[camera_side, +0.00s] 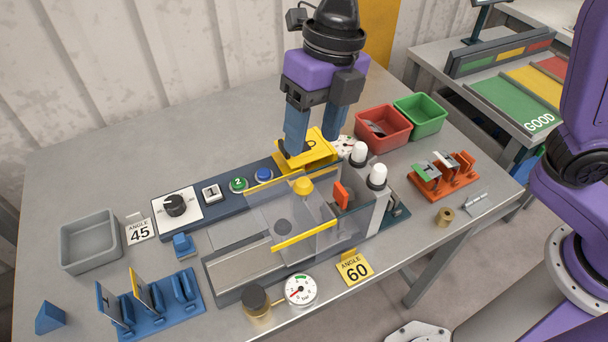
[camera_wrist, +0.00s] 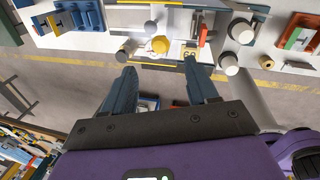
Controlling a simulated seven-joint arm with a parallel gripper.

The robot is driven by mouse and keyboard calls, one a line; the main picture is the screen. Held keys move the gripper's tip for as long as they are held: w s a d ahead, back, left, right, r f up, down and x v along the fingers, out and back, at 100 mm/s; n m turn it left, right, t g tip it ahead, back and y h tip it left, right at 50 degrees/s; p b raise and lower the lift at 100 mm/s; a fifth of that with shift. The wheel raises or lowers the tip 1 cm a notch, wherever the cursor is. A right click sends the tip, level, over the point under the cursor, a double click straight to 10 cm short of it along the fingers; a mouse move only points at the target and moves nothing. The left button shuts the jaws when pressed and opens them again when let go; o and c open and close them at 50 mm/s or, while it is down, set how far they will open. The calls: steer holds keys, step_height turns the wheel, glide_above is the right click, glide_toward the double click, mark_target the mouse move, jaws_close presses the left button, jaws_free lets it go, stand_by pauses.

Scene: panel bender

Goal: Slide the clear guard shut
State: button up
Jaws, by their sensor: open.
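The clear guard (camera_side: 262,212) is a see-through panel with yellow strips on its edges, over the middle of the bender bed (camera_side: 240,275). A yellow-topped knob (camera_side: 303,186) shows by it. In the wrist view, a long yellow strip (camera_wrist: 150,5) runs along the top. My gripper (camera_side: 312,137) is open, its blue fingers pointing down at the back of the machine, by a yellow plate (camera_side: 318,150) with a black mark. The fingers hide part of that plate. In the wrist view my gripper (camera_wrist: 160,66) is empty; I cannot tell whether a finger touches the plate.
White-capped posts (camera_side: 377,176) and an orange lever (camera_side: 341,194) stand right of the guard. A dial (camera_side: 175,205) and buttons (camera_side: 239,184) line the left. Red (camera_side: 382,126) and green (camera_side: 420,114) bins sit behind right. A gauge (camera_side: 300,290) stands in front.

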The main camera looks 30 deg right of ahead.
mark_target(304, 179)
steer(key=f, duration=0.3)
steer(key=a+f, duration=0.1)
steer(key=f, duration=0.5)
steer(key=shift+s+a+f, duration=0.1)
steer(key=shift+s+a, duration=0.1)
steer(key=shift+a, duration=0.15)
